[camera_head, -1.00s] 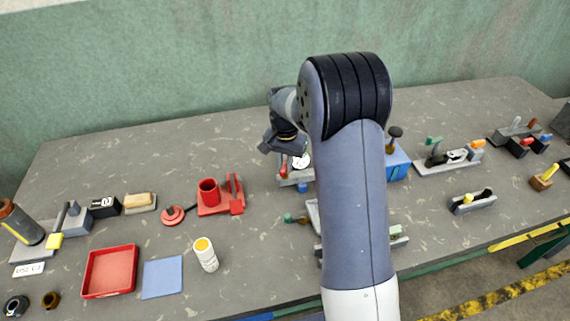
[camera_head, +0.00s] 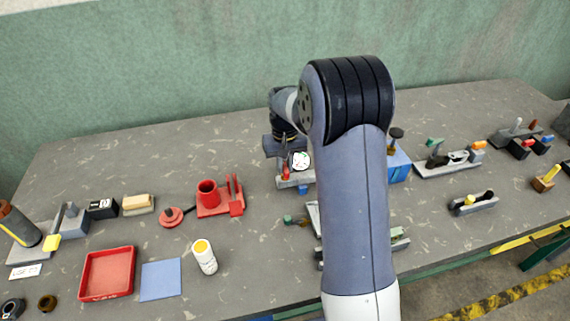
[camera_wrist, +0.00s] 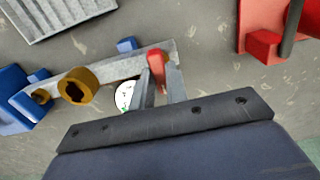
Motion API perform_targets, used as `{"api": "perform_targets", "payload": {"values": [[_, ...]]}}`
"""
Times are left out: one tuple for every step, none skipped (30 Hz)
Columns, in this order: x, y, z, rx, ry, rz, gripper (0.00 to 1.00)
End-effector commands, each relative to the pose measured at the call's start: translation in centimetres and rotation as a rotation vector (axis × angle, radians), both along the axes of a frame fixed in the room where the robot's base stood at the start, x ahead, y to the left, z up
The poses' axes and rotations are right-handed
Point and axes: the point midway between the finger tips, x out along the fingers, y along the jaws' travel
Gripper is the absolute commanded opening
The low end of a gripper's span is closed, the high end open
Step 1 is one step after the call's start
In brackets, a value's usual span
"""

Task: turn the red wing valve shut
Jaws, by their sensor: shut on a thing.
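The red wing valve (camera_wrist: 155,62) stands upright on a grey metal base (camera_wrist: 100,75) beside a white round gauge (camera_wrist: 126,96). My gripper (camera_wrist: 162,85) is at the valve in the wrist view, with one finger on each side of the red wing, shut on it. In the head view, my gripper (camera_head: 284,150) is over the left end of the base, and a little red of the valve (camera_head: 285,168) shows below it. The gauge (camera_head: 300,160) faces up beside it. My arm hides the right part of the base in the head view.
A red cup stand (camera_head: 220,204) is to the left of the valve. A blue block (camera_head: 398,168) with a brown knob is to the right. A grey ridged plate (camera_wrist: 60,12) lies near the base. Grey bench is bare behind the valve.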

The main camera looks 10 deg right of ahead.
Motion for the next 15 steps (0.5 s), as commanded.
{"api": "perform_targets", "payload": {"values": [[0.05, 0.00, 0.08, 0.000, -0.002, 0.005, 0.00], [0.05, 0.00, 0.08, 0.000, -0.002, 0.007, 0.00], [0.05, 0.01, 0.09, 0.000, -0.002, 0.008, 0.00], [0.05, 0.01, 0.09, 0.000, -0.002, 0.009, 0.00], [0.05, 0.00, 0.09, -0.001, -0.002, 0.009, 0.00], [0.05, 0.01, 0.09, -0.001, -0.002, 0.009, 0.00], [0.05, 0.01, 0.09, -0.001, -0.002, 0.009, 0.00], [0.05, 0.01, 0.09, -0.001, -0.002, 0.009, 0.00], [0.05, 0.00, 0.09, -0.001, -0.002, 0.009, 0.00], [0.05, 0.01, 0.09, -0.001, -0.002, 0.009, 0.00], [0.05, 0.01, 0.09, -0.001, -0.002, 0.009, 0.00], [0.05, 0.00, 0.09, -0.001, -0.002, 0.009, 0.00], [0.06, 0.00, 0.09, -0.001, -0.002, 0.008, 0.17], [0.06, 0.00, 0.09, -0.001, -0.002, 0.008, 0.20], [0.05, 0.01, 0.09, -0.001, -0.002, 0.008, 0.23]]}}
